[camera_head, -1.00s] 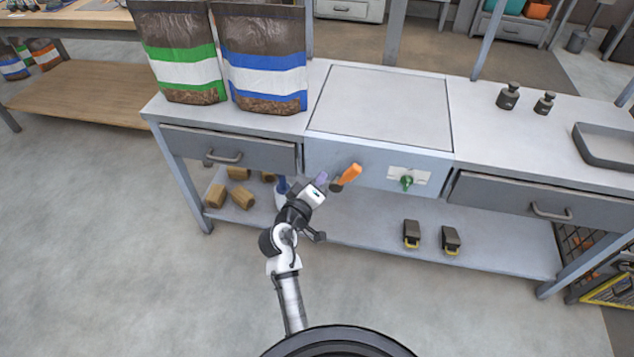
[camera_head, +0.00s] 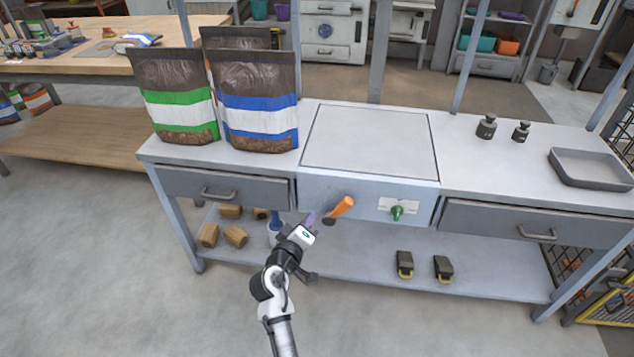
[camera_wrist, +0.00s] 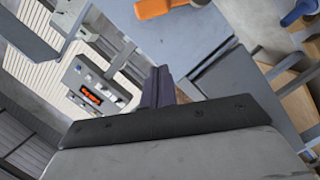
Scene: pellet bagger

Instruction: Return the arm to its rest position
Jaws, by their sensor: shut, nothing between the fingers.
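My arm reaches up from the bottom of the head view, in front of the grey workbench (camera_head: 470,165). My gripper (camera_head: 311,219) is at its end, beside the bench front, below the left end of the orange handle (camera_head: 342,207). In the wrist view the dark fingers of my gripper (camera_wrist: 158,85) are together with nothing between them. The orange handle also shows at the top of the wrist view (camera_wrist: 165,7), apart from the fingers.
Pellet bags with green (camera_head: 180,108) and blue (camera_head: 258,115) bands stand on the bench's left. A green knob (camera_head: 397,213) sticks out from the front panel. Wooden blocks (camera_head: 235,236) and two dark yellow-edged items (camera_head: 404,264) lie on the lower shelf. Floor in front is clear.

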